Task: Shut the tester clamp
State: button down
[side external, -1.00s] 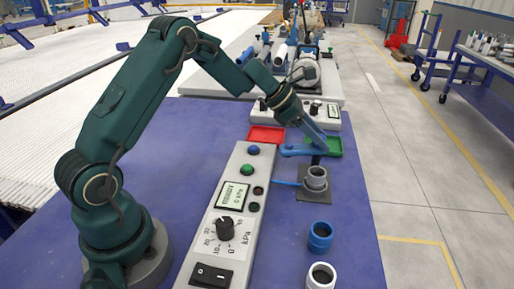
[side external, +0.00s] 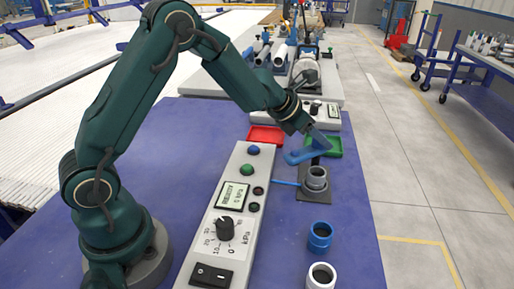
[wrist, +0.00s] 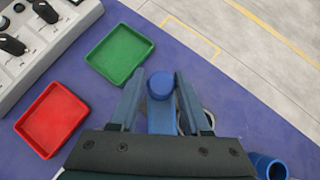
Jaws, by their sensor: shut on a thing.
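The tester is a dark plate (side external: 314,195) on the blue table, with a grey pipe piece (side external: 316,176) standing upright on it. The clamp's blue lever (side external: 301,156) lies roughly level above and behind the pipe, its free end to the left. My gripper (wrist: 160,88) has its two fingers on either side of the round blue knob (wrist: 160,82) of the lever and is shut on it. In the side view my gripper (side external: 319,142) reaches down to the lever from the upper left. The grey pipe is mostly hidden in the wrist view.
A red tray (side external: 266,134) and a green tray (side external: 328,147) lie behind the tester. A control panel (side external: 225,215) with a kPa dial stands to its left. A blue fitting (side external: 320,236) and a pale-rimmed fitting (side external: 321,275) stand in front.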

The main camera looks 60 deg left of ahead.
aim_at(305, 150)
jog(key=shift+d, duration=0.3)
dwell(0.4)
jog(key=c, duration=0.5)
grip_release()
jog(key=shift+a, duration=0.1)
jog(key=shift+s+a+r, duration=0.1)
jog(key=shift+s+r, duration=0.15)
jog(key=shift+v, duration=2.15)
